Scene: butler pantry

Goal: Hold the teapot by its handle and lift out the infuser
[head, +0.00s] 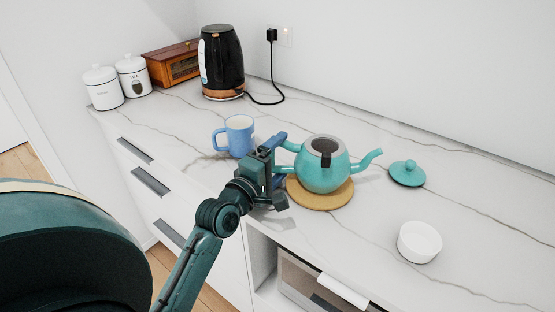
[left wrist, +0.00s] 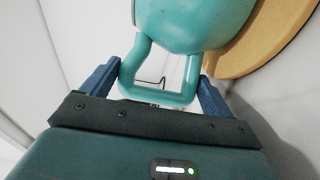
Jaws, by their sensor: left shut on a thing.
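A turquoise teapot (head: 321,177) stands on a round wooden trivet (head: 333,203) on the counter, its spout pointing right. Its top is open, and the infuser (head: 325,147) sits in the opening with a dark tab over the rim. The teapot's lid (head: 407,173) lies on the counter to the right. My left gripper (head: 281,160) is shut on the teapot handle at the left side. In the left wrist view the handle (left wrist: 160,97) is between the two blue fingers, below the teapot body (left wrist: 195,22). My right gripper is not in view.
A small white bowl (head: 420,242) stands at the front right. A blue mug (head: 236,136) is just behind my left gripper. A black kettle (head: 222,62), a wooden box (head: 172,65) and white canisters (head: 103,88) stand at the back left. The counter between lid and bowl is clear.

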